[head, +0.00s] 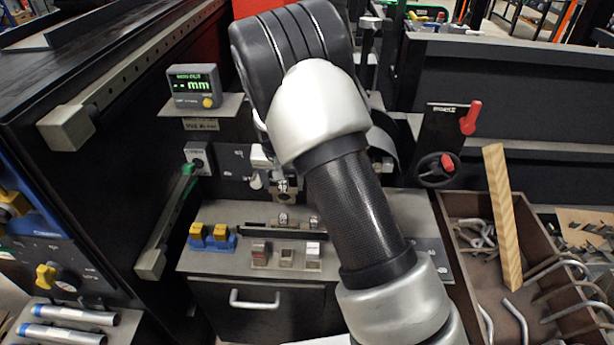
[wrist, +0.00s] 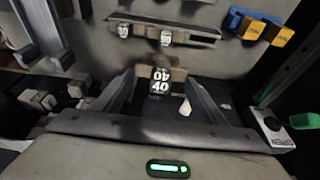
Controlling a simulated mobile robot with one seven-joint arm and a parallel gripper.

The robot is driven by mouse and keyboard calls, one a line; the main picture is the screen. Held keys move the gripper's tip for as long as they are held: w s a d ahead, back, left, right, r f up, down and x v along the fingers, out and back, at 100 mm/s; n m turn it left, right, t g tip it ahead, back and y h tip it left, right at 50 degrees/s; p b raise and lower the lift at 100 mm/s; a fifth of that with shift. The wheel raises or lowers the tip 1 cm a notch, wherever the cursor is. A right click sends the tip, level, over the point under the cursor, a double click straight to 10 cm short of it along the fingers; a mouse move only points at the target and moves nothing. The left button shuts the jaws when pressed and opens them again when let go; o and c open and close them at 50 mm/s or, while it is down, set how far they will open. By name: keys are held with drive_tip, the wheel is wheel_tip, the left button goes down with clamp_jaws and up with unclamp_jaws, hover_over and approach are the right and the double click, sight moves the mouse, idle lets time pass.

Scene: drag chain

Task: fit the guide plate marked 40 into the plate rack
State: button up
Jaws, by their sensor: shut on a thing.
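My gripper (wrist: 160,72) is shut on a small metal guide plate (wrist: 160,86), whose black and white labels read 40. In the head view the held plate (head: 284,197) shows small below my arm, above the back of the grey bench top. A dark slotted rail, which looks like the plate rack (wrist: 198,39), lies apart from the held plate. Two small plates with white labels stand in it, one mid-rail (wrist: 166,38) and one near its end (wrist: 124,31). In the head view my arm hides the right end of the rack (head: 258,229).
A display (head: 194,87) reads "-- mm". At right is a crate (head: 462,265) of bent metal rods with a leaning wooden bar (head: 502,215).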

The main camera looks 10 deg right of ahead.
drive_tip(key=a+f+b, duration=0.2)
drive_tip(key=a+f, duration=0.2)
drive_tip(key=a, duration=0.6)
drive_tip(key=shift+w, duration=0.45)
drive_tip(key=shift+d+f, duration=0.1)
drive_tip(key=shift+f+b, duration=1.65)
drive_tip(key=shift+f, duration=0.6)
drive_tip(key=shift+f+b, duration=1.95)
drive_tip(key=shift+f, duration=0.35)
drive_tip(key=shift+r, duration=0.2)
drive_tip(key=shift+r+p, duration=1)
drive_tip(key=shift+r, duration=0.7)
